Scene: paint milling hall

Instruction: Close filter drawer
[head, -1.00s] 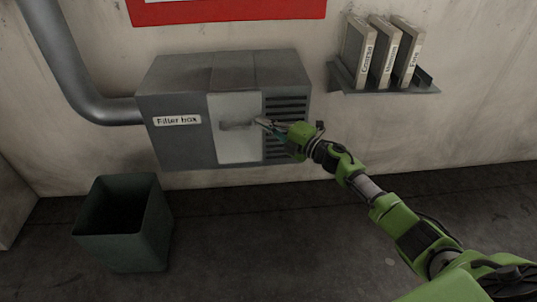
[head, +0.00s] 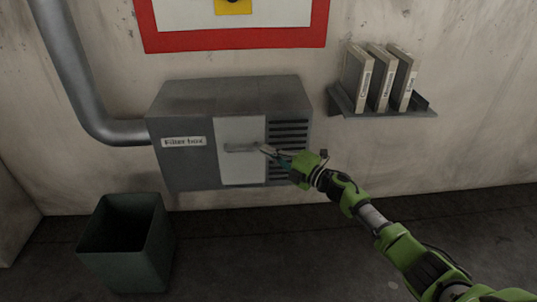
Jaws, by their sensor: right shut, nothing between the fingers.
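The grey filter box (head: 182,160) hangs on the wall, left of the picture's middle. Its pale filter drawer (head: 241,172) has a front that looks flush, or nearly so, with the box face. A grey bar handle (head: 243,147) runs across this front. My right gripper (head: 264,149) is shut and empty, its tips at the right end of the handle. I cannot tell whether they touch the handle or the drawer front. The gripper covers part of the drawer's right edge. My left gripper is out of view.
A grey pipe (head: 85,95) enters the box from the left. A dark green bin (head: 140,260) stands on the floor below left. A red-framed sign (head: 235,40) hangs above.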

